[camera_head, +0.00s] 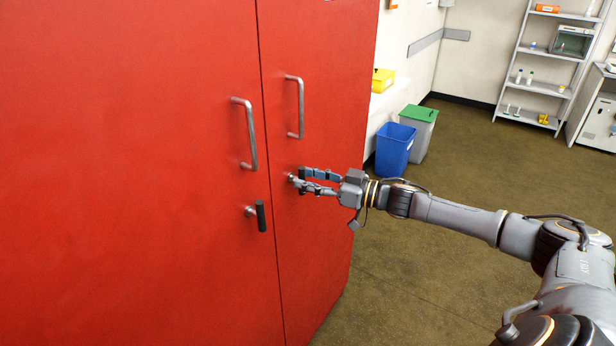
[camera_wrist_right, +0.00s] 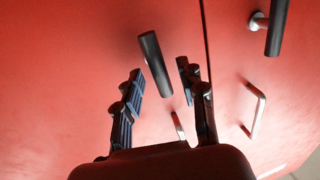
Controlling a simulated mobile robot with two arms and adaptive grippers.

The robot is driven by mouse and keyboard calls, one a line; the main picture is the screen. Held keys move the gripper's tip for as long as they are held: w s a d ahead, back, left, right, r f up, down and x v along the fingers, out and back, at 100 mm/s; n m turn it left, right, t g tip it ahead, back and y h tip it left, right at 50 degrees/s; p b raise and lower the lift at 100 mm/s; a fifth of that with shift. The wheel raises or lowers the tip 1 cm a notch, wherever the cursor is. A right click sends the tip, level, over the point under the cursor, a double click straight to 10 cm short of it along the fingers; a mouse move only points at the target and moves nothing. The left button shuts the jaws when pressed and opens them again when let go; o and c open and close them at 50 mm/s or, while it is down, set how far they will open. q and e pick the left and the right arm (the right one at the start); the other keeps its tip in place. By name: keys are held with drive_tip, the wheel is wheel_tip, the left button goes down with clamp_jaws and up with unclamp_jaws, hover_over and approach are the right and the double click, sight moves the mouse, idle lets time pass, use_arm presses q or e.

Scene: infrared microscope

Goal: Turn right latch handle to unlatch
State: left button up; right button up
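The right latch handle (camera_head: 302,173) is a short black bar on a silver pivot, on the right door of a red cabinet. It is partly hidden by my right gripper (camera_head: 312,179) in the head view. In the right wrist view the black bar (camera_wrist_right: 155,62) lies between the two fingers of the open right gripper (camera_wrist_right: 159,70), with red showing on both sides of it; I cannot tell whether either finger touches it. The left latch handle (camera_head: 261,216) hangs upright on the left door and also shows in the wrist view (camera_wrist_right: 277,25). My left gripper is not in view.
Silver pull handles stand out from the left door (camera_head: 251,135) and the right door (camera_head: 299,107), above the latches. A blue bin (camera_head: 395,149) and a grey bin with a green lid (camera_head: 419,125) stand beyond the cabinet. The floor to the right is clear.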

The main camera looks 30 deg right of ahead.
drive_tip(key=shift+w+a, duration=0.1)
clamp_jaws()
idle(0.4)
drive_tip(key=n+h+p, duration=0.1)
drive_tip(key=n, duration=0.4)
drive_tip(key=n+h+p, duration=0.1)
drive_tip(key=n, duration=0.4)
drive_tip(key=a+n+h+p, duration=0.1)
drive_tip(key=n, duration=0.4)
drive_tip(key=shift+s+a+f+n+h, duration=0.1)
drive_tip(key=shift+s+f+n+h, duration=0.2)
drive_tip(key=shift+h, duration=0.1)
idle(0.4)
